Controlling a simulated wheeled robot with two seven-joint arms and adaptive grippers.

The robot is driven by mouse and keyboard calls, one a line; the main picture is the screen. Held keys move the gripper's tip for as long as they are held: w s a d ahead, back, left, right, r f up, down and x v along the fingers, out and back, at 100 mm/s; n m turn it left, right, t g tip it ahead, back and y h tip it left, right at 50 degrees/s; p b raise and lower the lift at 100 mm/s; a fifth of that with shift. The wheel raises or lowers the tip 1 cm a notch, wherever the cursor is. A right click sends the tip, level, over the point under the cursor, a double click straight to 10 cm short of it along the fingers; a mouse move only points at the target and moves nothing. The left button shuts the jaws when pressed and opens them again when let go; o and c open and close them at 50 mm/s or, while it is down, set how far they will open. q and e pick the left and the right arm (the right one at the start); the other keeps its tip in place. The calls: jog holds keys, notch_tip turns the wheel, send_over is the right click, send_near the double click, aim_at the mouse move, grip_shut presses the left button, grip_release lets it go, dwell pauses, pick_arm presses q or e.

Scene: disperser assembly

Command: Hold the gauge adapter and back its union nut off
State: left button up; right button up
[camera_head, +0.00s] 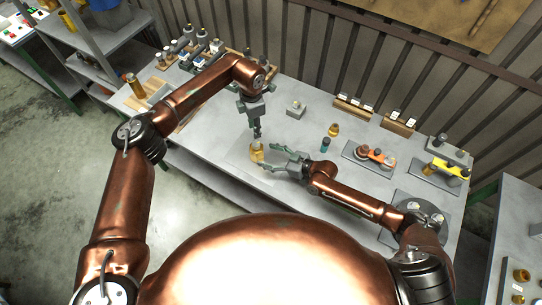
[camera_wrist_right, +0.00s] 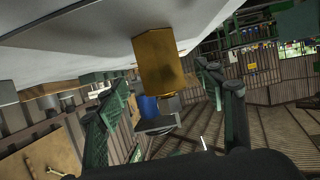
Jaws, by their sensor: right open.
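The gauge adapter stands on the pale mat on the bench, and its brass hex nut (camera_head: 257,154) shows below my left gripper. In the right wrist view the brass hex (camera_wrist_right: 160,60) is large, against the pale surface. My left gripper (camera_head: 257,138) points straight down at the top of the adapter. Its fingers look close together, but I cannot tell whether they grip it. My right gripper (camera_head: 273,158) lies low and level at the right of the nut. It is open, with its fingers (camera_wrist_right: 163,85) to either side of the brass hex and apart from it.
A teal-topped bottle (camera_head: 325,144) and a small brass part (camera_head: 334,129) stand right of my right gripper. A grey block (camera_head: 296,109) is behind. Fixtures with orange (camera_head: 375,155) and yellow (camera_head: 446,167) parts stand at the right. The bench front left is clear.

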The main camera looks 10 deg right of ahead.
aim_at(257, 152)
jog(key=x, duration=0.6)
jog(key=shift+w+a+f, duration=0.1)
jog(key=shift+w+a, duration=0.05)
jog(key=shift+a, duration=0.05)
jog(key=shift+c, duration=0.3)
grip_shut()
dwell(0.3)
dwell(0.9)
dwell(0.4)
